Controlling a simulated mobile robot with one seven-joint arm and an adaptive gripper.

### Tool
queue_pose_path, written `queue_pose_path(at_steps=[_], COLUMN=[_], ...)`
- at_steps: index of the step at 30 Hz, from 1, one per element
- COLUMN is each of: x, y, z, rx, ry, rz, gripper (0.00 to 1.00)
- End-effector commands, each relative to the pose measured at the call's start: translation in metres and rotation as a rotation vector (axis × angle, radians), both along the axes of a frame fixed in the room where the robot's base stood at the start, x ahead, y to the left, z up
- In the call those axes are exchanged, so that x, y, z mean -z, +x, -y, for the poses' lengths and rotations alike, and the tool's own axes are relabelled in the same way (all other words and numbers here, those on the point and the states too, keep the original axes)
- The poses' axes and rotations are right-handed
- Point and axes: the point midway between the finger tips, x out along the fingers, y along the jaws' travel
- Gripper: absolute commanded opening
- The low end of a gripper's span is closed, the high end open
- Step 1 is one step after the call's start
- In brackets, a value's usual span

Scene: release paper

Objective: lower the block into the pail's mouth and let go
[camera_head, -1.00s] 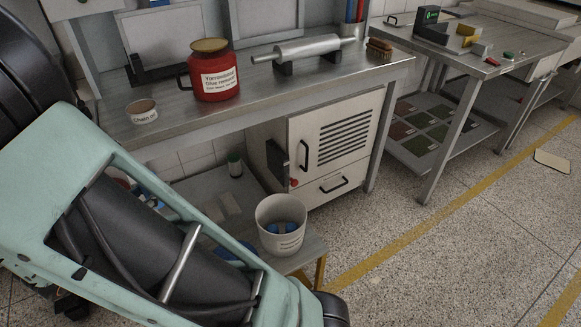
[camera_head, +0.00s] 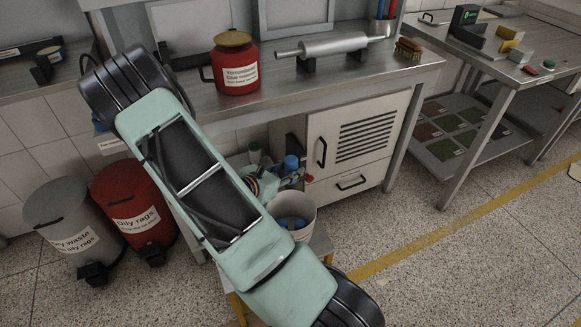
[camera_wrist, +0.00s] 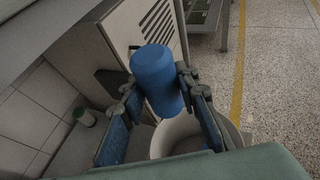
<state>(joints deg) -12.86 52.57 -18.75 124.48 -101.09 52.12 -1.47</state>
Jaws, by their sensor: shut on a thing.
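My gripper (camera_wrist: 160,103) is shut on a blue cylindrical block (camera_wrist: 157,72), with a finger on either side of it. In the wrist view the block stands nearly upright, slightly tilted, in front of and above the far part of the pail's rim. The whitish pail (camera_wrist: 168,148) is partly hidden by the block, the fingers and my wrist. The block's blue top (camera_head: 291,162) shows just behind and above the pail, and my forearm covers much of the gripper.
A white cabinet (camera_head: 345,140) stands close behind the pail. The workbench (camera_head: 290,85) above carries a red can (camera_head: 236,68) and a metal roller (camera_head: 325,46). A red bin (camera_head: 128,203) and a grey bin (camera_head: 68,222) stand at left. The floor at right is open.

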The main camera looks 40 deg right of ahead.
Motion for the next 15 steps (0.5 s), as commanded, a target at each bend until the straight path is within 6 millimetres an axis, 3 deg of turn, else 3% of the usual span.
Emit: queue_pose_path(at_steps=[15], x=[0.036], y=[-0.001], z=[0.002], rx=[0.002], ry=[0.0], rz=[-0.002], gripper=[0.02])
